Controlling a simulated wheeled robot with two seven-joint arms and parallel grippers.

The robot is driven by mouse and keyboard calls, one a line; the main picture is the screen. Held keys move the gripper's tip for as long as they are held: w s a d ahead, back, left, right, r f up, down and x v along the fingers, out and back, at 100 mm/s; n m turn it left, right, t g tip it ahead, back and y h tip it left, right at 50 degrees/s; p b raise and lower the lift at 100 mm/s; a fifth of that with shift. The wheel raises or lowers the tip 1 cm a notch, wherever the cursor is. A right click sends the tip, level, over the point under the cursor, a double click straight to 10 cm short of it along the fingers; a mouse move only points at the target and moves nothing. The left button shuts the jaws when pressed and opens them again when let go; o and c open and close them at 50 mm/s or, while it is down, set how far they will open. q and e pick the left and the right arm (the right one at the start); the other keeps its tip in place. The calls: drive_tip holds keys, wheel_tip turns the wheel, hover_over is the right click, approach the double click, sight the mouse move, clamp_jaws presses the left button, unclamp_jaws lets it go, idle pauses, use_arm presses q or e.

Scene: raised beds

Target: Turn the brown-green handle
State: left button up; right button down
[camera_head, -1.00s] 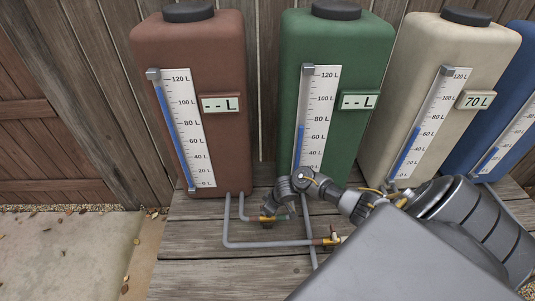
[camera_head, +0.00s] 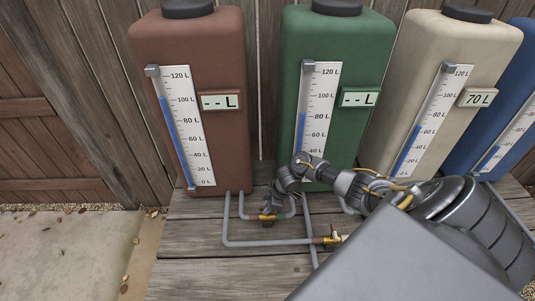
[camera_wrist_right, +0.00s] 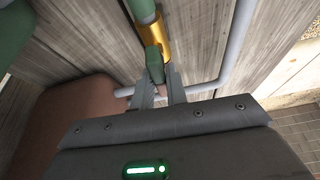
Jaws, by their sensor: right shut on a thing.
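The brown-green handle (camera_wrist_right: 155,66) shows in the right wrist view as a green lever with a brownish end, on a brass valve (camera_wrist_right: 153,40). My right gripper (camera_wrist_right: 160,92) is shut on the handle's end. In the head view my right gripper (camera_head: 271,203) reaches down to this valve (camera_head: 266,217), on the pipe between the brown tank (camera_head: 225,150) and the green tank (camera_head: 365,125); the gripper largely hides the handle there. The brown gauge (camera_head: 188,125) reads about 100 L and the green gauge (camera_head: 316,110) about 85 L. My left gripper is not in view.
A second brass valve (camera_head: 331,238) sits on the front pipe (camera_head: 262,243), close to my right arm. A beige tank (camera_head: 440,50) reading 70 L and a blue tank (camera_head: 515,110) stand to the right. Bare decking (camera_head: 200,270) lies in front.

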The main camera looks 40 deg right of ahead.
idle(0.3)
drive_tip(key=c, duration=1.4)
unclamp_jaws()
drive_tip(key=shift+c, duration=0.2)
drive_tip(key=v, duration=1)
drive_tip(key=shift+d+r+p, duration=0.15)
drive_tip(key=shift+r+p, duration=0.2)
drive_tip(key=shift+p, duration=0.1)
drive_tip(key=shift+s, duration=0.1)
